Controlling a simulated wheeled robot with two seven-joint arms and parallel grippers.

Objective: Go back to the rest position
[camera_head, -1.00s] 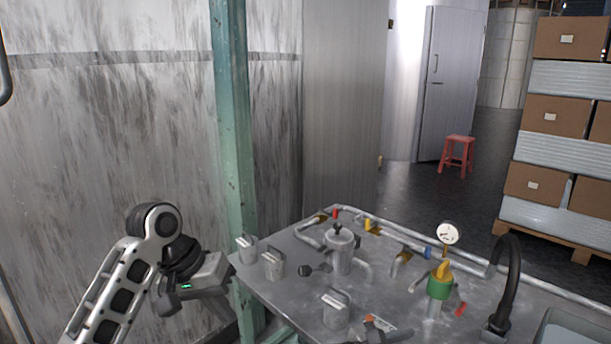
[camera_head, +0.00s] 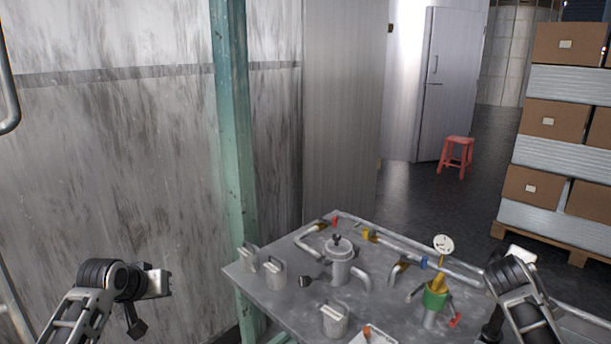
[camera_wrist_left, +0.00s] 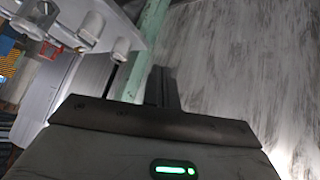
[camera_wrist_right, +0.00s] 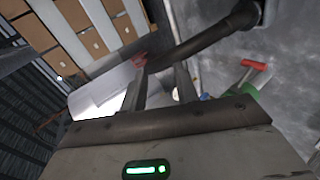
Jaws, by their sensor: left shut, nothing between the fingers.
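My left gripper (camera_wrist_left: 163,88) is shut and empty, its two fingers together in the left wrist view. In the head view my left arm stands at the lower left, in front of the grey wall and clear of the bench. My right gripper (camera_wrist_right: 160,88) is open, its fingers apart in the right wrist view with nothing seen held between them. In the head view my right arm is at the lower right, over the right part of the bench, and its fingers are not clearly visible there.
Stacked boxes (camera_head: 565,80) and a red stool (camera_head: 456,155) stand behind.

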